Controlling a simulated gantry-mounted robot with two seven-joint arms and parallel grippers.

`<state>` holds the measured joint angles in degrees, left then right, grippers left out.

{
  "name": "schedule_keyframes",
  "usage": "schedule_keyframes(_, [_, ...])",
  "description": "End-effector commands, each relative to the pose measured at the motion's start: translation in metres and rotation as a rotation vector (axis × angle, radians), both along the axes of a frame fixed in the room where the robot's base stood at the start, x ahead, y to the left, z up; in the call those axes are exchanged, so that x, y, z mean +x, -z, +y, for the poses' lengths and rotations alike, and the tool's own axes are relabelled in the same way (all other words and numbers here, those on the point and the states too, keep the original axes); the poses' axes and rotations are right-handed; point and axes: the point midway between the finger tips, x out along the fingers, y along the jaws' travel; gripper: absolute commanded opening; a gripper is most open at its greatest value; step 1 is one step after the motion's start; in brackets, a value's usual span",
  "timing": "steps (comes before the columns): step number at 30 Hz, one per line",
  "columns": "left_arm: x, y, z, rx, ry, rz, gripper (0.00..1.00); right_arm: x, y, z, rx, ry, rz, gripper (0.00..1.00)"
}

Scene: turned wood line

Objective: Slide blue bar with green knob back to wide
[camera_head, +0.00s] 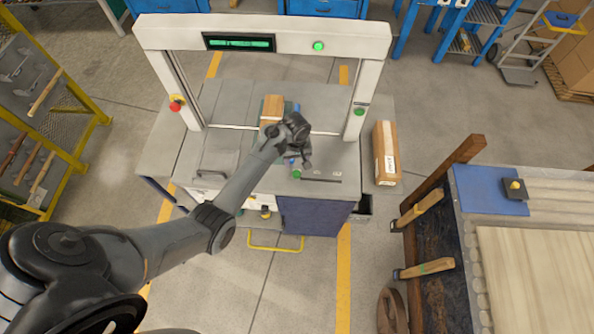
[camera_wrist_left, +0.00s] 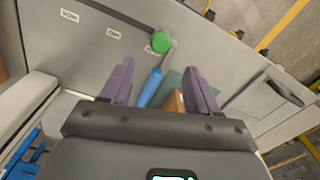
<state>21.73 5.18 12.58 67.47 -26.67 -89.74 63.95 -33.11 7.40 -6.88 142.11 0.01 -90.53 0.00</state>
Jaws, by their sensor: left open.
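The blue bar (camera_wrist_left: 150,88) with its round green knob (camera_wrist_left: 161,41) shows in the left wrist view on the grey machine top. The knob sits close to the rightmost of several small white labels, whose words are too small to read. In the head view the green knob (camera_head: 296,174) is at the front of the machine bed, and the bar is mostly hidden by my arm. My left gripper (camera_head: 297,160) is open and empty above the bar. In the wrist view its fingers (camera_wrist_left: 157,67) appear on either side of the bar, with the knob beyond the tips. My right gripper is not in view.
A white machine frame (camera_head: 262,22) with a lit green display arches over the bed. A long cardboard box (camera_head: 385,153) stands at the right. A workbench (camera_head: 540,270) is at the lower right.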

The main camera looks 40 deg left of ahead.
Motion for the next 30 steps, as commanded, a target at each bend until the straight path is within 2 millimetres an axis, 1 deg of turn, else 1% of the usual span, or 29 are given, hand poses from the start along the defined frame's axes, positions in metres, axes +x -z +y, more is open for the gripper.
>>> schedule_keyframes(1, [0.0,0.01,0.001,0.002,0.001,0.002,0.6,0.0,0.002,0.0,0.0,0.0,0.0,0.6])
schedule_keyframes(6, [-0.001,0.039,0.001,0.003,0.001,0.003,0.6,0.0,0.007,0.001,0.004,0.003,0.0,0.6])
schedule_keyframes(9, [-0.001,0.054,0.001,0.002,0.001,0.002,0.6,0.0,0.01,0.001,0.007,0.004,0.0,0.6])
schedule_keyframes(13, [0.0,0.069,0.001,0.001,0.0,0.002,0.6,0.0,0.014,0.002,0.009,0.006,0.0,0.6])
schedule_keyframes(19, [0.0,0.079,0.001,0.002,-0.001,0.0,0.6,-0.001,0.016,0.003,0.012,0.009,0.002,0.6])
schedule_keyframes(28, [0.0,0.081,0.001,0.001,-0.001,0.0,0.6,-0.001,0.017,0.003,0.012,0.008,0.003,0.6])
schedule_keyframes(29, [0.0,0.081,0.001,0.001,-0.001,0.0,0.59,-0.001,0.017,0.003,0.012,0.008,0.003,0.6])
schedule_keyframes(30, [0.0,0.081,0.001,0.001,-0.001,0.0,0.53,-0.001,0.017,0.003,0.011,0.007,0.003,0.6])
